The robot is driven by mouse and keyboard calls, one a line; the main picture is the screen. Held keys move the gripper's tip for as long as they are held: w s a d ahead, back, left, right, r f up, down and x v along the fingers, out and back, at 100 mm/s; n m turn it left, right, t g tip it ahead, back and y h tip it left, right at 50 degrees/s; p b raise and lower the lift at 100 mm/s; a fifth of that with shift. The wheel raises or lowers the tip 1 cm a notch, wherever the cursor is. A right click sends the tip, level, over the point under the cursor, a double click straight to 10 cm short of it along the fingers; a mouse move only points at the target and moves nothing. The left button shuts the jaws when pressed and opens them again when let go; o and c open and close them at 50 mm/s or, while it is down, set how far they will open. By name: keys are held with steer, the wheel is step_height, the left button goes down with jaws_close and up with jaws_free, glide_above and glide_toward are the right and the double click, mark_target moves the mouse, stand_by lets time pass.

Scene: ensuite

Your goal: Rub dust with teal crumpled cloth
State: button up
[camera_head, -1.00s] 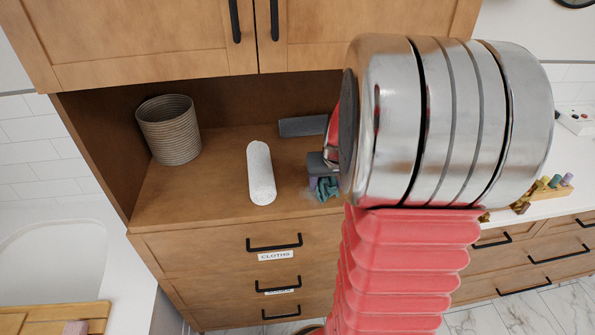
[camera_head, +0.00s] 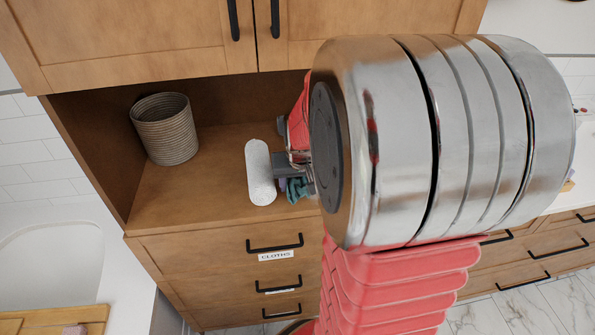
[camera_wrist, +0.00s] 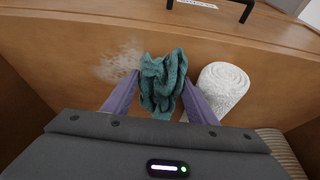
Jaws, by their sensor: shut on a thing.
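The teal crumpled cloth (camera_wrist: 162,84) is between the two purple fingers of my gripper (camera_wrist: 160,98) in the wrist view, and the gripper is shut on it. In the head view the cloth (camera_head: 298,188) shows low at the wooden shelf surface, partly hidden by my arm. A pale, speckled dust patch (camera_wrist: 122,63) lies on the wood just left of the cloth in the wrist view. Whether the cloth presses on the wood is hard to tell. My arm hides the dust in the head view.
A rolled white towel (camera_head: 260,172) lies close beside the cloth, also in the wrist view (camera_wrist: 222,88). A ribbed basket (camera_head: 165,128) stands at the back left of the niche. Cabinet doors (camera_head: 150,35) hang above. Drawers (camera_head: 250,270) are below. The shelf's front left is clear.

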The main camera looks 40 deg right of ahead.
steer(key=shift+r, duration=3.3)
